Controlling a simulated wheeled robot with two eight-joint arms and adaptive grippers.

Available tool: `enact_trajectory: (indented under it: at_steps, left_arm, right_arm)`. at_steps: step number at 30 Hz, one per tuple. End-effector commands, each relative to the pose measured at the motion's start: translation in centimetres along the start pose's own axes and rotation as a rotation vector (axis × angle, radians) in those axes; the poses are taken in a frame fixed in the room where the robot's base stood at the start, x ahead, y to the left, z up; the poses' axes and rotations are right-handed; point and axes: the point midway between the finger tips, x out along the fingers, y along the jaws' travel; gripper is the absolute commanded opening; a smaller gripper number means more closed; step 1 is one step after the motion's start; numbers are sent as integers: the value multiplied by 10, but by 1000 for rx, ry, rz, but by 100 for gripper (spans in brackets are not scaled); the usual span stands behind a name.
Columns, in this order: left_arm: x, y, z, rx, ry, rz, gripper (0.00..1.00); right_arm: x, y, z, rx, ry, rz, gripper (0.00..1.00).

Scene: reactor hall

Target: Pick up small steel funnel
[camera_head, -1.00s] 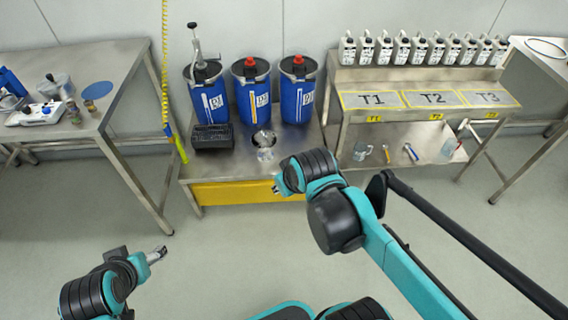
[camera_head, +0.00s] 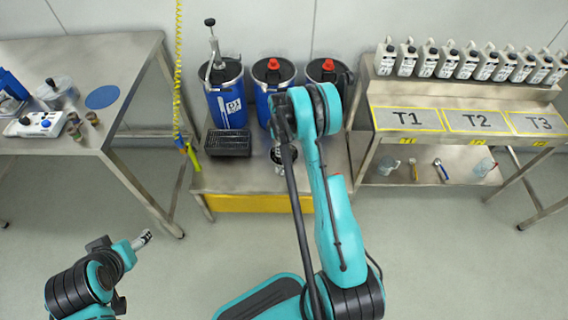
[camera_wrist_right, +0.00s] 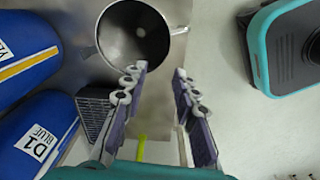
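A round steel vessel with a wide dark mouth (camera_wrist_right: 135,32) and a thin loop at its right rim lies ahead of my right gripper in the right wrist view. In the head view the steel piece (camera_head: 283,155) stands on the low steel bench, partly hidden by my right arm. I cannot tell from its shape whether it is the funnel. My right gripper (camera_wrist_right: 159,72) is open and empty, its fingertips just short of the vessel's rim; in the head view my arm hides it. My left gripper (camera_head: 142,240) is at lower left, away from the benches.
Blue drums (camera_head: 227,100) stand behind on the low bench (camera_head: 235,180), with a black grated box (camera_head: 228,142) in front. A yellow coiled hose (camera_head: 178,90) hangs at left. A table (camera_head: 135,60) stands left, a shelf with T1 to T3 panels (camera_head: 405,118) right.

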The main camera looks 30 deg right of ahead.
Motion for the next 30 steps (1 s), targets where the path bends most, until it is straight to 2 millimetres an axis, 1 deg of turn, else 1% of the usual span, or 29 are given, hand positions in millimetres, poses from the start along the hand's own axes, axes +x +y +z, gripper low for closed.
enact_trajectory:
  at_steps: [1, 6, 10, 14, 17, 21, 24, 30]
  left_arm:
    - [-1, 0, -1, 0, 0, 0, 67]
    - [2, 0, 1, 0, 0, 0, 67]
    - [7, 0, 5, 0, 0, 0, 67]
    - [12, 0, 8, 0, 0, 0, 67]
    - [19, 0, 14, 0, 0, 0, 67]
    - [30, 0, 21, 0, 0, 0, 67]
    - [32, 0, 23, 0, 0, 0, 67]
    - [30, 0, 22, 0, 0, 0, 67]
  right_arm:
    - [11, 2, 3, -12, -4, -9, 29]
    - [34, 2, 8, -35, -9, -23, 29]
    - [50, 1, 8, -36, -9, -23, 29]
    - [61, -1, 8, -35, -9, -22, 29]
    - [74, -4, 10, -35, -9, -22, 29]
    - [97, -7, 11, -35, -9, -22, 29]
    - [104, -7, 11, -35, -9, -22, 29]
    - [103, -8, 11, -34, -9, -22, 29]
